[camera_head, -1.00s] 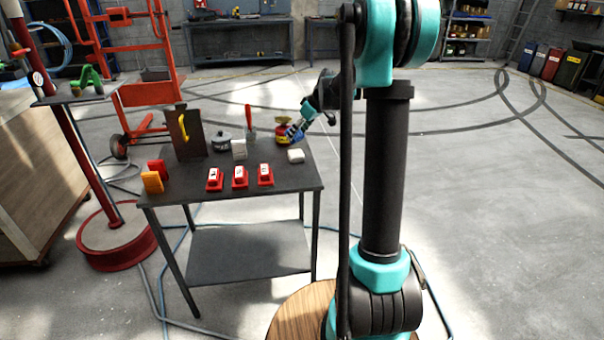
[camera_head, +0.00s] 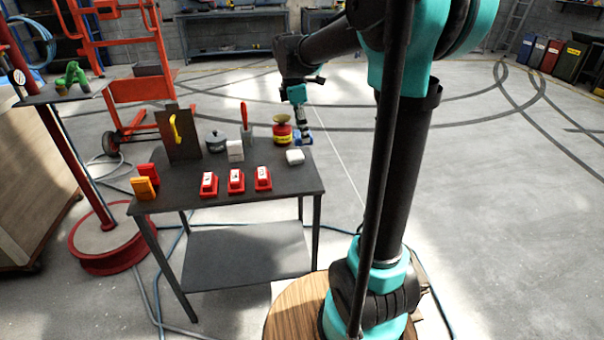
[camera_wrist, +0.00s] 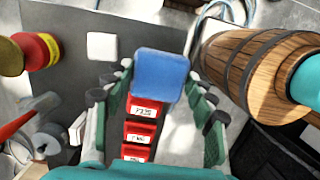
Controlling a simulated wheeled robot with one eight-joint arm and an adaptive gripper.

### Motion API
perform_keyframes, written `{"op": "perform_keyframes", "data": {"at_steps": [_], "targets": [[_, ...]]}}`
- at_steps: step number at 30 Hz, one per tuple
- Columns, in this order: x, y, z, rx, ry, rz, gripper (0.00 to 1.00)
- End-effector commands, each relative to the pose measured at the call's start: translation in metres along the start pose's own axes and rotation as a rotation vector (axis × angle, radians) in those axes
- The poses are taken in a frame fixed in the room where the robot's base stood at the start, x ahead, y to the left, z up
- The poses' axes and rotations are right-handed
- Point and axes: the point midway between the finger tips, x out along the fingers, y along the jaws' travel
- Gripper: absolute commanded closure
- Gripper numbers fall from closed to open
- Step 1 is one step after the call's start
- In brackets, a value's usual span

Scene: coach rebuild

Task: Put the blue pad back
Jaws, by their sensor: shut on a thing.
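The blue pad (camera_wrist: 160,75) is a rounded block held between the two fingertips of my gripper (camera_wrist: 159,86) in the wrist view. In the head view my gripper (camera_head: 302,125) points down at the table's back right corner, with the blue pad (camera_head: 304,138) at its tips. I cannot tell for sure whether the pad touches the tabletop. Three red holders with white labelled faces (camera_head: 208,184) (camera_head: 236,180) (camera_head: 263,178) stand in a row along the table's front. They also show beyond the pad in the wrist view (camera_wrist: 140,132).
The dark table (camera_head: 290,185) also bears a white pad (camera_head: 295,157), a red and yellow pot (camera_head: 282,132), a white block (camera_head: 235,150), a grey pot (camera_head: 215,141), an upright board with a yellow handle (camera_head: 178,135) and orange-red blocks (camera_head: 145,184). The front right tabletop is clear.

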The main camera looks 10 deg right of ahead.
Motion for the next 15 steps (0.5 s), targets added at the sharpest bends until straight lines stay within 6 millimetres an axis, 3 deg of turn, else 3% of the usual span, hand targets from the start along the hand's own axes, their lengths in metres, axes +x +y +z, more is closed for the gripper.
{"op": "perform_keyframes", "data": {"at_steps": [9,15], "targets": [[0.079,0.000,-0.013,0.002,0.001,0.000,0.81],[0.112,0.000,-0.018,0.002,0.002,0.000,0.81]]}}
